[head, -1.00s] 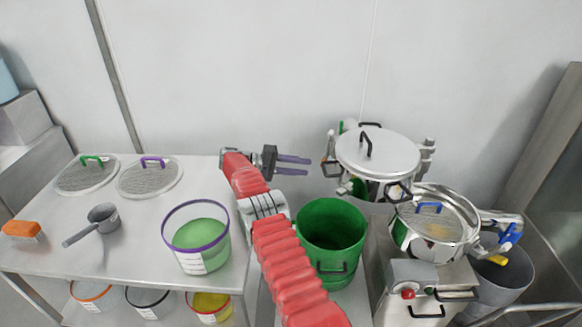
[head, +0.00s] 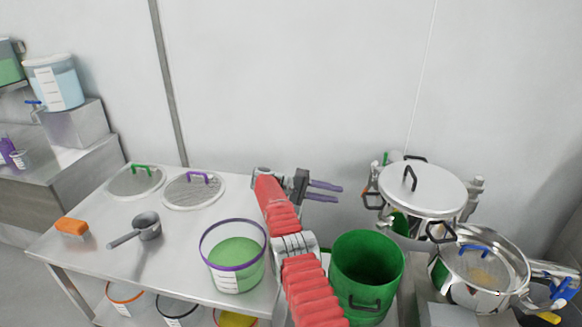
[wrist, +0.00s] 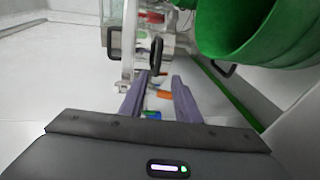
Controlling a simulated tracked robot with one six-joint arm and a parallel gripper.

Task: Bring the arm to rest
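My gripper (head: 326,192) is raised above the gap between the steel table and the lidded steel vessel, its fingers pointing right in the head view. In the wrist view the two purple-grey fingers of my gripper (wrist: 160,95) stand apart with nothing held between them. My red-sleeved arm reaches up from the bottom of the head view, in front of the right end of the table. The green bucket (head: 372,262) stands to the right of my arm, below the gripper, and its wall also shows at the upper right of the wrist view (wrist: 250,35).
The table (head: 180,265) bears a purple-rimmed tub of green material (head: 232,262), a scoop (head: 146,226), an orange-handled brush (head: 72,227) and two mesh discs. The lidded vessel (head: 424,190) and an open steel pot (head: 483,265) stand at right. Bare wall lies behind.

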